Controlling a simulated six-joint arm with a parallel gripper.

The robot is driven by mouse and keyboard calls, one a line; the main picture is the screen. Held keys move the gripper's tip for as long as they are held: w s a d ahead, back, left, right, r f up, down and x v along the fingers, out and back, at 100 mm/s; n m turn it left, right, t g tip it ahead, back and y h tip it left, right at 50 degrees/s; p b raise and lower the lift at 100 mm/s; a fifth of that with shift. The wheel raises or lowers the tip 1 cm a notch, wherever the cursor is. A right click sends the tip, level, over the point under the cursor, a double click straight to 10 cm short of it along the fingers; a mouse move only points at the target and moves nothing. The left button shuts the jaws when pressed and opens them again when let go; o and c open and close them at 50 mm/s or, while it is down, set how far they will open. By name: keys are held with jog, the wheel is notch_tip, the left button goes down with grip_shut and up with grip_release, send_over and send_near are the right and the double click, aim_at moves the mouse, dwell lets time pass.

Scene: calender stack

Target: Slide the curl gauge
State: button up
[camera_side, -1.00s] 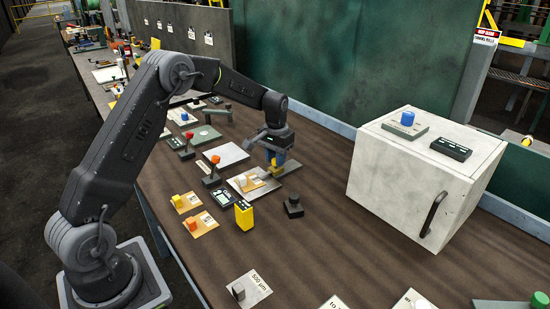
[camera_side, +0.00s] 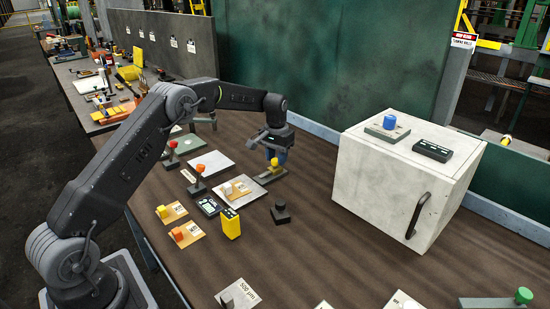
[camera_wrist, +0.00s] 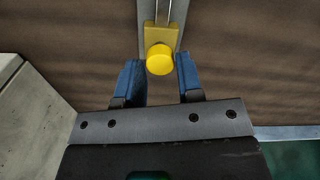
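The curl gauge looks to be the thin grey strip (camera_side: 261,181) with a yellow slider on it. The slider's round yellow knob (camera_wrist: 160,59) stands between my blue fingertips in the wrist view, with almost no gap on either side. My gripper (camera_side: 275,158) points straight down over the strip and looks shut on this knob. In the wrist view my gripper (camera_wrist: 161,72) has the grey strip (camera_wrist: 149,10) running away from it to the top edge. Part of the strip is hidden under the slider and fingers.
A white card with a wooden piece (camera_side: 233,189) lies just left of the strip. A black block (camera_side: 281,213) stands in front, and a yellow box (camera_side: 230,223) to its left. A pale cabinet (camera_side: 376,181) stands to the right, with bare bench between.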

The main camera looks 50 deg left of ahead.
aim_at(276, 159)
jog(key=o, duration=0.3)
jog(key=shift+s, duration=0.1)
notch_tip(276, 159, up, 14)
jog(key=shift+f, duration=0.15)
dwell(0.3)
